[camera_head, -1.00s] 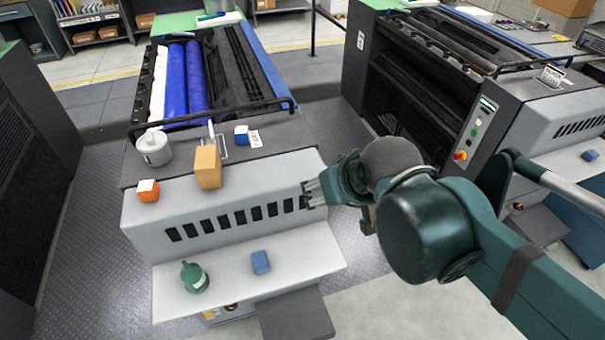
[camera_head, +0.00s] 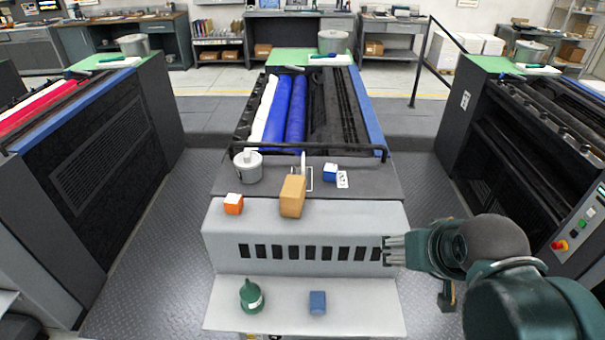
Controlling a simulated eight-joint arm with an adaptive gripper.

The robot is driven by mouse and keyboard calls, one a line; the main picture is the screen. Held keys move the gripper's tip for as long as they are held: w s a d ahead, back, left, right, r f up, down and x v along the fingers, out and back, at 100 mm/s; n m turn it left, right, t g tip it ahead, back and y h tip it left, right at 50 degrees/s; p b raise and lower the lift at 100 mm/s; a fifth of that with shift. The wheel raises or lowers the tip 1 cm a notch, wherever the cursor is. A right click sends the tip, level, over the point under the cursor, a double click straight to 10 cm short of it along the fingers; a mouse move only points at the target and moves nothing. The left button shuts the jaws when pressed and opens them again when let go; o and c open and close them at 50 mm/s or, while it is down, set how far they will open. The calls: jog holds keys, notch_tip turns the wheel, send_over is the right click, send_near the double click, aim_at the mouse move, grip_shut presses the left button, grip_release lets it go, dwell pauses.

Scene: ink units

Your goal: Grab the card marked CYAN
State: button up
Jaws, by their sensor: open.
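A small white card (camera_head: 342,180) with dark marks lies on the dark top of the middle ink unit, beside a blue-and-white box (camera_head: 330,172). The marks are too small to read, so I cannot tell whether it says CYAN. My gripper (camera_head: 388,251) is open and empty, its fingers pointing left. It shows at the right end of the slotted grey front, lower in the picture and to the right of the card, clear of it.
A cardboard-coloured box (camera_head: 292,197), an orange box (camera_head: 233,204) and a grey tin (camera_head: 248,167) stand left of the card. A dark rail (camera_head: 340,147) runs behind it. A green bottle (camera_head: 251,297) and a blue block (camera_head: 317,302) sit on the lower shelf.

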jog(key=o, duration=0.8)
